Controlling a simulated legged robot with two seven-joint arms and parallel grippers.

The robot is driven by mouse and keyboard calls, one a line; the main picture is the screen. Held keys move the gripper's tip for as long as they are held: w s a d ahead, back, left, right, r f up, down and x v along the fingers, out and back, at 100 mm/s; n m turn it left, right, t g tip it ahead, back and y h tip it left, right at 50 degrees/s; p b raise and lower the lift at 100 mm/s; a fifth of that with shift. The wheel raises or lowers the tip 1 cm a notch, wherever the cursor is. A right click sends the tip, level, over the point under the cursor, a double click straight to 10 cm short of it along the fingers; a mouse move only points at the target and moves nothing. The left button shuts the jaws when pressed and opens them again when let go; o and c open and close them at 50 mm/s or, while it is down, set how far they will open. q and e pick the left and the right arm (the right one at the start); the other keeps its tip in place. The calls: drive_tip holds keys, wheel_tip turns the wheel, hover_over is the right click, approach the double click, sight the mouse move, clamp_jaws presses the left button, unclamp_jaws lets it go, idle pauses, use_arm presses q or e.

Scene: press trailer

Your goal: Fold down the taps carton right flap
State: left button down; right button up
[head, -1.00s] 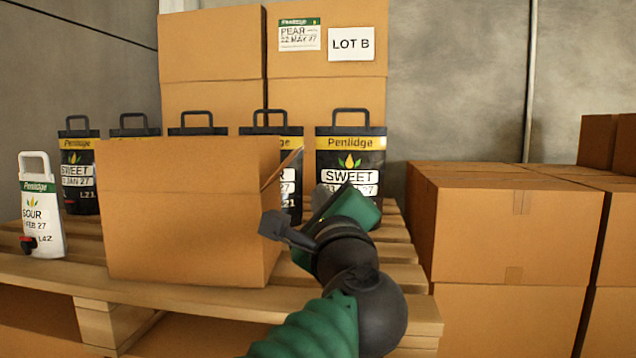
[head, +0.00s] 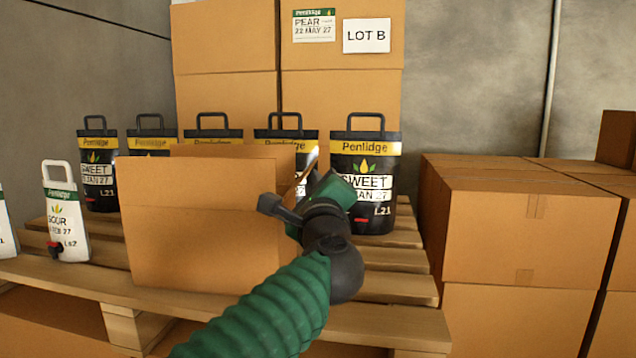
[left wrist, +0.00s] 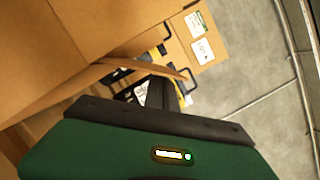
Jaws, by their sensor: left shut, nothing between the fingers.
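The open brown carton (head: 205,250) stands on the pallet, its front panel facing me and a crease across it. Its right flap (head: 305,172) sticks up and outward as a thin tilted strip at the right side. In the left wrist view the right flap (left wrist: 135,66) shows as a narrow band beside the carton (left wrist: 60,45). My left gripper (head: 328,186) is shut and empty, just right of the flap and partly covering its lower part. Its dark finger (left wrist: 163,85) lies close to the flap; I cannot tell whether they touch. My right gripper is out of view.
Several black SWEET pouches (head: 365,160) stand behind the carton. A white SOUR pouch (head: 65,215) stands at its left. Stacked cartons (head: 530,235) fill the right, and taller LOT B cartons (head: 340,95) rise behind. Bare pallet slats (head: 385,290) lie right of the carton.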

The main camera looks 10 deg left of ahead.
use_arm(q)
drive_tip(key=shift+d, duration=0.1)
drive_tip(key=shift+s+d+r+n, duration=0.1)
drive_tip(key=shift+r+n, duration=0.15)
drive_tip(key=shift+n, duration=0.15)
drive_tip(key=shift+a+r+n+b, duration=0.1)
drive_tip(key=shift+a+n+b, duration=0.1)
drive_tip(key=shift+n+b, duration=0.1)
drive_tip(key=n, duration=0.1)
drive_tip(key=a+r+n+b, duration=0.1)
drive_tip(key=n+g, duration=0.1)
drive_tip(key=shift+a+r+n+y, duration=0.25)
drive_tip(key=shift+a+n+y, duration=0.1)
drive_tip(key=shift+n+y, duration=0.05)
drive_tip(key=a+n, duration=0.1)
drive_tip(key=r+n+b, duration=0.1)
drive_tip(key=n, duration=0.1)
drive_tip(key=shift+a+g, duration=0.4)
drive_tip(key=shift+s+a+r, duration=0.15)
drive_tip(key=shift+a, duration=0.35)
drive_tip(key=shift+b, duration=0.3)
